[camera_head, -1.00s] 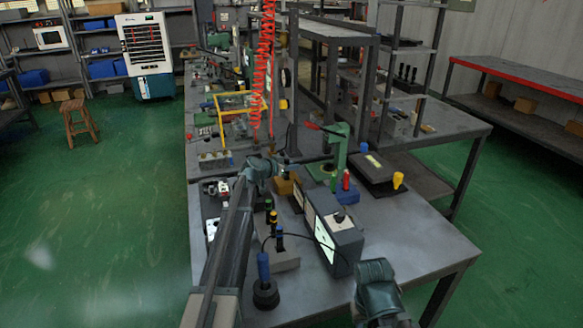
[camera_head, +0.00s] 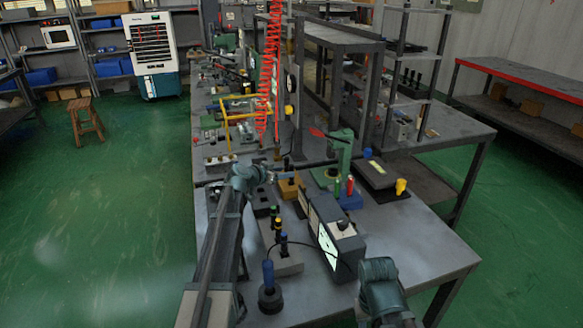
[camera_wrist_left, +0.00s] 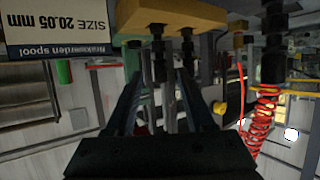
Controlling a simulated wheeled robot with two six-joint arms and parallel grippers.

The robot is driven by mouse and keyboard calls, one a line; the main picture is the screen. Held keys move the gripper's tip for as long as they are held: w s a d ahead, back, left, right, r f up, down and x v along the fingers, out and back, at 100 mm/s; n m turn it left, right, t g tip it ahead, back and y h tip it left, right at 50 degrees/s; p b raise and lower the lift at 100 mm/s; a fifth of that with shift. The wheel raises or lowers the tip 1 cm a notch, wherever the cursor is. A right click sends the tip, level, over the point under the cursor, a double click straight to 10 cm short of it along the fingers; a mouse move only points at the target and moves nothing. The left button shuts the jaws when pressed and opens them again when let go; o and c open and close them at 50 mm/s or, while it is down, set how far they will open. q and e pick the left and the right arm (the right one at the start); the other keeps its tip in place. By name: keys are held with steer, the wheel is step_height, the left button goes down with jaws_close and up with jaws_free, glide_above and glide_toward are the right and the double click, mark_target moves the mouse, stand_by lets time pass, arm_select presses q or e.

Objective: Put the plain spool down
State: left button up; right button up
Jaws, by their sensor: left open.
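My left gripper (camera_head: 268,175) is open, beside the tan block (camera_head: 290,187) on the bench. In the left wrist view, which looks upside down, the open fingers (camera_wrist_left: 158,88) point at the tan block (camera_wrist_left: 175,15). Dark spools (camera_wrist_left: 160,58) stick out of that block, in line with the gap between the fingers. I cannot tell whether the fingers touch one, or which spool is the plain one. A white label (camera_wrist_left: 55,30) reading "spool" and "SIZE 20.05 mm" is beside the block. My right gripper is not in view; only part of my right arm shows.
A grey block holds upright pieces with coloured tops (camera_head: 283,240). A blue-handled piece (camera_head: 269,280) stands near the front edge. A grey box with a screen (camera_head: 333,232) and a green press (camera_head: 343,150) stand to the right. Red coiled hoses (camera_head: 268,80) hang behind.

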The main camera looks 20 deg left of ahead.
arm_select(q)
steer(key=shift+p+v, duration=0.45)
steer(key=shift+v, duration=1.45)
steer(key=shift+r, duration=0.1)
